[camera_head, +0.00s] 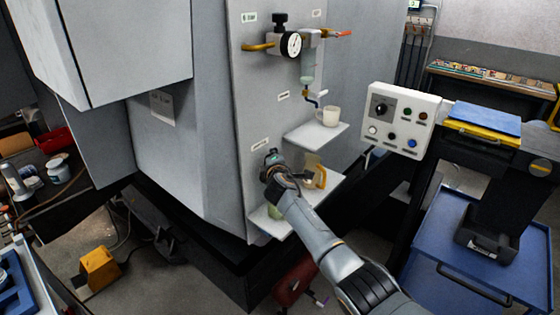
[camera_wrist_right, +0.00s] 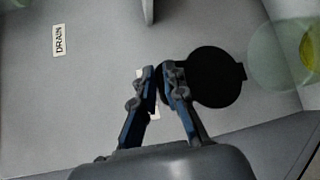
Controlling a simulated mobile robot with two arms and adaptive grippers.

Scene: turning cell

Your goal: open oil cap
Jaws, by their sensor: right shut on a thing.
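My right gripper (camera_head: 275,165) is at the machine's grey side panel, just above the lower white shelf. In the right wrist view its two blue-and-grey fingers (camera_wrist_right: 160,84) are close together at the left edge of a flat black round piece with a small tab, which looks like the oil cap (camera_wrist_right: 213,78). The fingers are shut on it. The wrist and fingers hide the cap in the head view, and how it sits against the panel cannot be told. My left gripper is not in view.
A translucent jug with a yellow-orange handle (camera_head: 319,178) stands on the lower shelf (camera_head: 327,188), close right of my gripper. A greenish vessel (camera_head: 274,212) is partly hidden below my wrist. A white cup (camera_head: 331,116) stands on the upper shelf (camera_head: 316,136). A control box (camera_head: 400,120) juts out right.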

